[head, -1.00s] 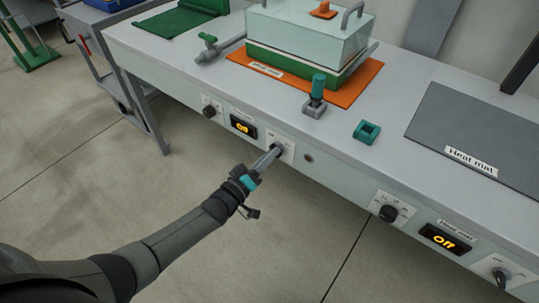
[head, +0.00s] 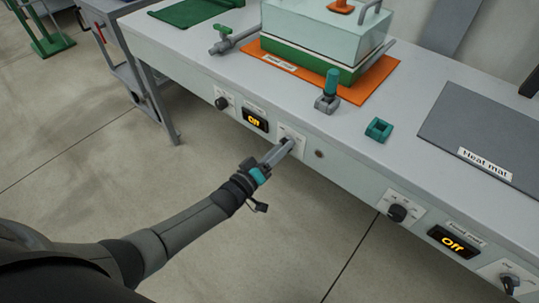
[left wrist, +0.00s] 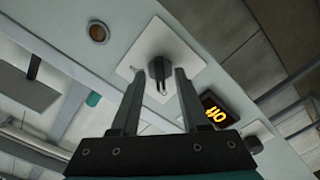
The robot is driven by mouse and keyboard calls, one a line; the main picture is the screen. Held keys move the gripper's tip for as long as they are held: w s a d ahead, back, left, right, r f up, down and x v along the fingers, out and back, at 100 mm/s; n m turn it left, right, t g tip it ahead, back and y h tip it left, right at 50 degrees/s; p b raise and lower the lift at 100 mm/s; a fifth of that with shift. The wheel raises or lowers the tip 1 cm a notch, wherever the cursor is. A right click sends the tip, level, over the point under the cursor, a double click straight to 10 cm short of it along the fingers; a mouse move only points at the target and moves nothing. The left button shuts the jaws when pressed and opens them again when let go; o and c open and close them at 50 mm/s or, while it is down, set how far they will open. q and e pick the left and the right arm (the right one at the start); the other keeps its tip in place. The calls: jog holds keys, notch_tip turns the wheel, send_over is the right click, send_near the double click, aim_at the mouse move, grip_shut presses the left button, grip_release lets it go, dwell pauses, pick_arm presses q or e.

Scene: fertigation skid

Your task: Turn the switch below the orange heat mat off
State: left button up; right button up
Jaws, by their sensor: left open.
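The orange heat mat (head: 375,82) lies on the bench. The switch (left wrist: 159,70) below it is a dark knob on a white plate (left wrist: 142,50) on the bench front, best seen in the left wrist view. My left gripper (head: 286,145) is at this plate and hides most of the knob in the head view. In the left wrist view its fingers (left wrist: 160,80) are open, one on each side of the knob; I cannot tell whether they touch it. My right gripper is not in view.
A lidded green tray (head: 290,55) stands on the orange mat. Another dial (head: 222,103) is left of the display. A grey heat mat (head: 480,130) lies to the right, with its own dial (head: 397,213), Off display (head: 453,242) and switch (head: 509,282) below. The floor before the bench is clear.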

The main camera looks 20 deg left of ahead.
pick_arm(q)
jog(key=p+v, duration=0.3)
jog(key=v, duration=1.2)
jog(key=shift+p, duration=0.35)
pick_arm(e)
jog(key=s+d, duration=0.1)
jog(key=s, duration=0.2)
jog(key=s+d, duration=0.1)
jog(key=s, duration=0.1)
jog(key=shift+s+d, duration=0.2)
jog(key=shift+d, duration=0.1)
pick_arm(q)
jog(key=shift+a, duration=0.1)
jog(key=s+a+f+m+g+y, duration=0.25)
jog(key=s+f+g, duration=0.2)
jog(key=f, duration=0.55)
jog(key=s+a+f+m+g+y, duration=0.1)
jog(key=s+f+g+y, duration=0.3)
jog(key=f, duration=0.6)
jog(key=s+f+m+g, duration=0.2)
jog(key=s+f+g, duration=0.1)
jog(key=s, duration=0.6)
jog(key=s+f+m+g, duration=0.2)
jog(key=s+f, duration=0.4)
jog(key=s, duration=0.3)
jog(key=shift+d+g, duration=0.45)
jog(key=shift+g, duration=0.2)
